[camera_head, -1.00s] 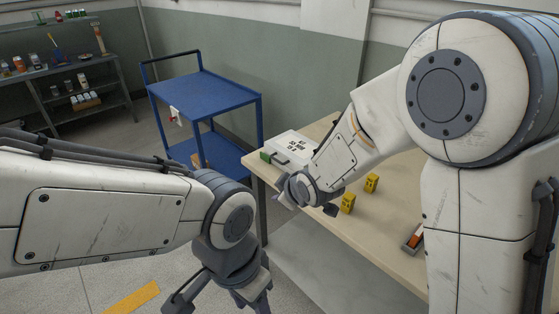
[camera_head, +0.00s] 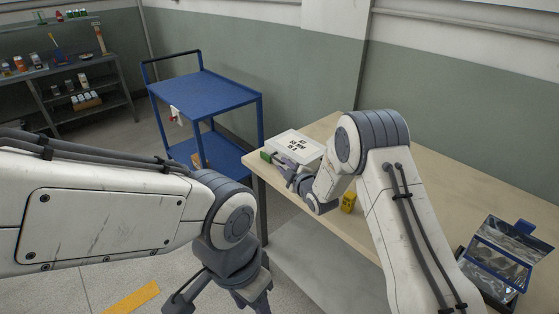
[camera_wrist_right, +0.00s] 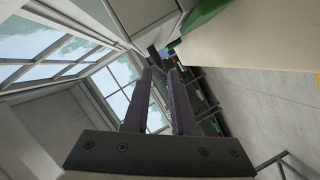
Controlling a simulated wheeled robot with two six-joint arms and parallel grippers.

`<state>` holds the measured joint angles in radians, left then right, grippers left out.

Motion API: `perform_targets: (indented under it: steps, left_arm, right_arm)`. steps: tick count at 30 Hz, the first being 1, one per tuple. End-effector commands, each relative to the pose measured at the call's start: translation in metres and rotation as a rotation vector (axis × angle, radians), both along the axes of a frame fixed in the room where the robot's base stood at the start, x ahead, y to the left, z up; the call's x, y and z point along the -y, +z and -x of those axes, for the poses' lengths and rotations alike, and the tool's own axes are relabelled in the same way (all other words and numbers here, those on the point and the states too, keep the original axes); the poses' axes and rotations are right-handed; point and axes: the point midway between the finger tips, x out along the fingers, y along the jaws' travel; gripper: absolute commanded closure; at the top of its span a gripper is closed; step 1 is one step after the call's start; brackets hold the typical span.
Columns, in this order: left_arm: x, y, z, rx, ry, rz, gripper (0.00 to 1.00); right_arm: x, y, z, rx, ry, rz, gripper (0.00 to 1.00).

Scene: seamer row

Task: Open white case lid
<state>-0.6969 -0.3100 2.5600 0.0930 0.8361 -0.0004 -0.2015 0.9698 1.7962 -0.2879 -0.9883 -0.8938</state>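The white case (camera_head: 308,150) lies on the far left end of the table, with dark square markings on top. Its lid looks down or nearly so; a small gap would not show. My right gripper (camera_head: 282,166) is low at the case's near side, close to its front edge. In the right wrist view the two fingers (camera_wrist_right: 162,78) stand apart with a gap between them. I cannot tell whether they touch the case. My left gripper (camera_head: 232,303) hangs at the bottom edge, away from the table, its fingertips cut off.
A green object (camera_head: 266,156) sits at the table's corner beside the case. A yellow block (camera_head: 348,202) stands near my right forearm. An open blue-framed box (camera_head: 500,258) is at the right. A blue cart (camera_head: 205,90) stands behind left. The table's (camera_head: 440,195) middle is largely clear.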

Motion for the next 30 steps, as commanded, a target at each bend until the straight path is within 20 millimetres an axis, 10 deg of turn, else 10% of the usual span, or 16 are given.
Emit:
perform_targets:
  steps: [20, 22, 30]
  left_arm:
    - [0.000, 0.007, 0.000, 0.000, 0.000, 0.000, 0.50]
    - [0.000, 0.007, 0.000, 0.000, 0.000, 0.000, 0.50]
    - [0.000, 0.007, 0.000, 0.000, 0.000, 0.000, 0.50]
  right_arm:
    - [-0.016, -0.009, -0.034, -0.001, -0.001, -0.001, 0.75]
    - [-0.016, -0.009, -0.034, -0.001, -0.001, -0.001, 0.98]
    - [-0.016, -0.009, -0.034, -0.002, -0.001, -0.001, 1.00]
